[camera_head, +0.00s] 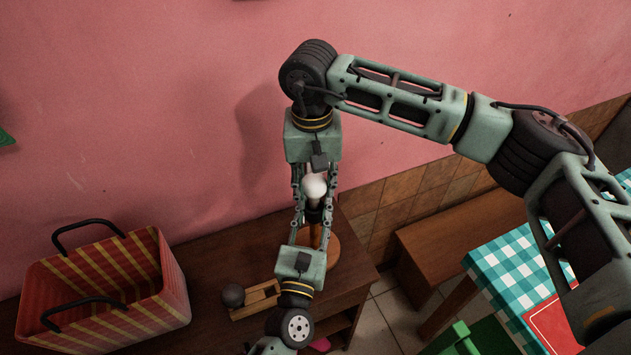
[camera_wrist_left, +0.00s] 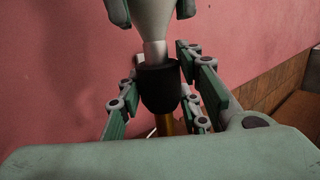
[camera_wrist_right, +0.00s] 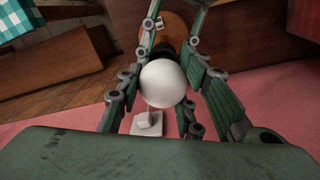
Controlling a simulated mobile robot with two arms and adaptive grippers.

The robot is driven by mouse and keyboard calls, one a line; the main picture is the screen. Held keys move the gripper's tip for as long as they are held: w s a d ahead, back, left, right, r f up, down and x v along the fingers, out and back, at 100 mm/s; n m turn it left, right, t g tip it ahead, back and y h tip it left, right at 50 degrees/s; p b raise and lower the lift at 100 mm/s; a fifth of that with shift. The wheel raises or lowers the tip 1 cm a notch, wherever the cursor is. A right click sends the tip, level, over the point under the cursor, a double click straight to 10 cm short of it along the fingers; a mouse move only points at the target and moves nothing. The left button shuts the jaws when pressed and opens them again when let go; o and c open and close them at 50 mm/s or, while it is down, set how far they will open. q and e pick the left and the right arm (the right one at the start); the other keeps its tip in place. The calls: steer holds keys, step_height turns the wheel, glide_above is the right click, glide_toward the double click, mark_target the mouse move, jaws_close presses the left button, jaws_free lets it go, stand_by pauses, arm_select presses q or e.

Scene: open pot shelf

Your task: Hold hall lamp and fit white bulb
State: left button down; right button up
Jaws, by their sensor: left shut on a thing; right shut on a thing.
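The hall lamp stands on the dark wooden cabinet, with a round wooden base (camera_head: 331,252), a brass stem (camera_wrist_left: 165,125) and a black socket (camera_wrist_left: 160,88). My left gripper (camera_head: 312,226) comes from the front with its fingers around the lamp below the socket; the exact contact is hidden. The white bulb (camera_head: 314,187) is upright above the socket, globe up. My right gripper (camera_head: 314,196) points down from above and is shut on the bulb, which also shows between its fingers in the right wrist view (camera_wrist_right: 164,84). In the left wrist view the bulb's metal cap (camera_wrist_left: 155,50) meets the socket's top; its depth is unclear.
A red striped basket (camera_head: 165,310) with black handles stands on the cabinet (camera_head: 215,256) at left. A small wooden holder (camera_head: 262,300) and a dark ball (camera_head: 233,295) lie near my left arm. The pink wall (camera_head: 150,100) is close behind. A checkered table (camera_head: 510,265) stands at right.

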steer(key=shift+f, duration=0.25)
steer(key=shift+f, duration=0.25)
steer(key=shift+f, duration=0.35)
stand_by(0.7)
steer(key=o, duration=1)
steer(key=shift+c, duration=0.2)
steer(key=shift+r, duration=0.1)
steer(key=r, duration=1.1)
steer(key=shift+a+r, duration=0.2)
steer(key=shift+r, duration=0.2)
